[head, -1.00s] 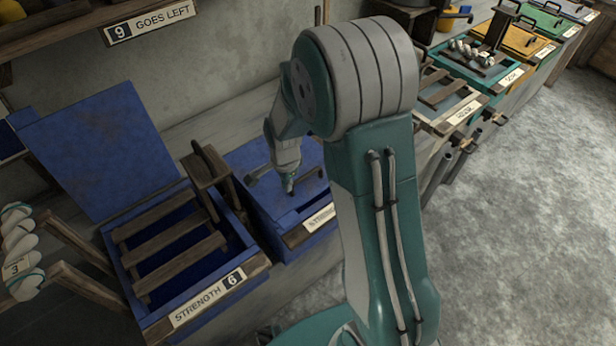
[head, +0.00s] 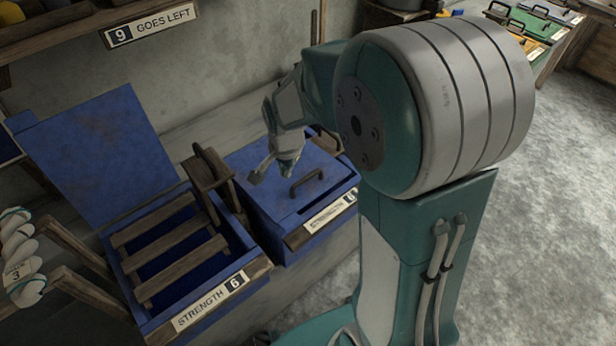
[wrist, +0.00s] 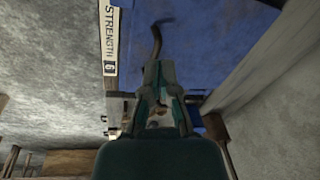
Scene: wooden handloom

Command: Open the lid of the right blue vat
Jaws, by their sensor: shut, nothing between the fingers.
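The right blue vat (head: 272,232) stands behind and below my arm in the head view. Its blue lid (head: 265,192) lies flat and closed, with a dark curved handle (head: 306,182) on top. My gripper (head: 287,168) is above the lid, left of the handle in the picture, and looks apart from it. In the wrist view my gripper (wrist: 158,66) is shut and empty, pointing towards the handle (wrist: 157,42) over the blue lid (wrist: 205,35). Part of the vat's right side and label is hidden by my arm.
The left blue vat (head: 215,298), labelled STRENGTH 6, stands open with its lid (head: 95,155) raised behind it and wooden slats across it. A wooden clamp-like piece (head: 208,170) stands between the vats. White skeins (head: 18,255) hang at left. Floor (head: 560,200) at right is clear.

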